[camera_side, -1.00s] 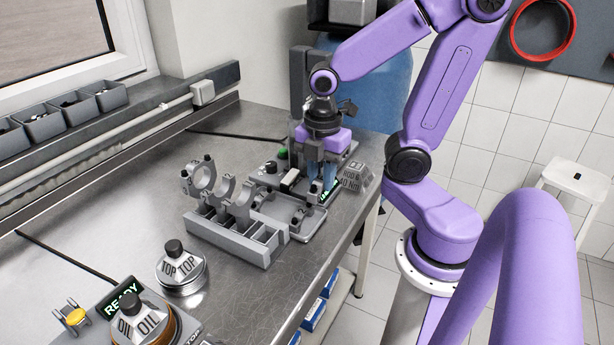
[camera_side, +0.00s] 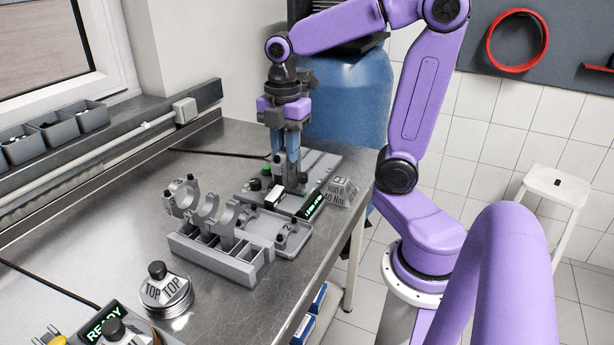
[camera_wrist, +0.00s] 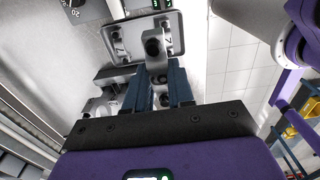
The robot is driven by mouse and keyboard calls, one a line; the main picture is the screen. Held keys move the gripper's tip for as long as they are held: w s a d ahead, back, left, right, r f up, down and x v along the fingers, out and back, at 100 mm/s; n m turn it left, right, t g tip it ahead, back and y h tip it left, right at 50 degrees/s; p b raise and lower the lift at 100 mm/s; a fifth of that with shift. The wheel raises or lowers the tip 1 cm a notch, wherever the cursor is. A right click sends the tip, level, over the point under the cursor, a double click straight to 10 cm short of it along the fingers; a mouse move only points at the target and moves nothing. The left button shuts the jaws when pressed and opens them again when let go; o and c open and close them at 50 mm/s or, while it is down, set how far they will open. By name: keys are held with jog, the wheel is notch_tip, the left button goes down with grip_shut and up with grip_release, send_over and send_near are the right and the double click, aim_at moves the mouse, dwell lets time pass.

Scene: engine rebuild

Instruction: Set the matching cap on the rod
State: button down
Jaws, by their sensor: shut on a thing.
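My gripper (camera_side: 291,182) is at the back right of the bench, over the grey fixture plate that carries a green-lit display (camera_side: 313,205). Its blue fingers point down and are shut on a small grey metal part, apparently a rod cap, which also shows between the fingers in the wrist view (camera_wrist: 156,66). The fingers hide much of it, and I cannot tell whether it touches anything below. Grey connecting rods (camera_side: 184,197) stand in a slotted rack (camera_side: 215,257) at left. A shallow grey tray (camera_side: 303,238) beside the rack holds small parts, possibly caps.
A torque block (camera_side: 340,192) stands right of the fixture, near the bench edge. A green button (camera_side: 255,184) is at the fixture's left. A weight marked TOP (camera_side: 166,292) stands in front. A blue drum (camera_side: 350,100) is behind. The bench left of the rack is clear.

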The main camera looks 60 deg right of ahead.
jog(key=w+d+r, duration=0.3)
jog(key=w+d, duration=0.2)
jog(key=d, duration=0.3)
jog(key=w+d+r, duration=0.3)
jog(key=w+d, duration=0.1)
jog(key=d, duration=0.4)
jog(key=shift+f, duration=2.35)
jog(key=shift+f, duration=1.6)
dwell(0.4)
dwell(0.4)
jog(key=shift+c, duration=2.4)
grip_release()
